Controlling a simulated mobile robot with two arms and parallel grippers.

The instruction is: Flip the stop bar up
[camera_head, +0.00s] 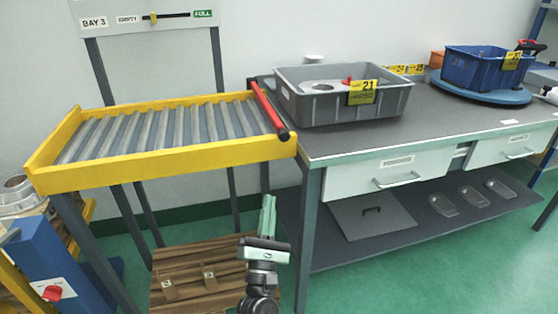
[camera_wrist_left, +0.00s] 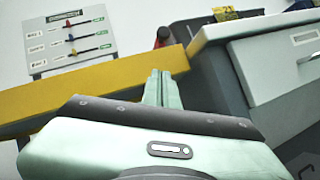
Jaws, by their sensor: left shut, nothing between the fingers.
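The stop bar (camera_head: 268,108) is a red bar with a black end. It lies low along the right end of the yellow-framed roller conveyor (camera_head: 165,152), beside the workbench. In the left wrist view its black end with a little red (camera_wrist_left: 164,37) shows just beyond the yellow rail. My left gripper (camera_head: 268,200) is shut and empty, its pale green fingers pointing up. It is in front of and below the conveyor's right corner, apart from the bar. In the left wrist view the fingertips (camera_wrist_left: 160,76) appear below the bar's end. My right gripper is not in view.
The workbench (camera_head: 440,120) stands right of the conveyor, with a grey crate (camera_head: 300,105) near its left end and a blue crate (camera_head: 470,72) on a round blue turntable. The rollers are empty.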

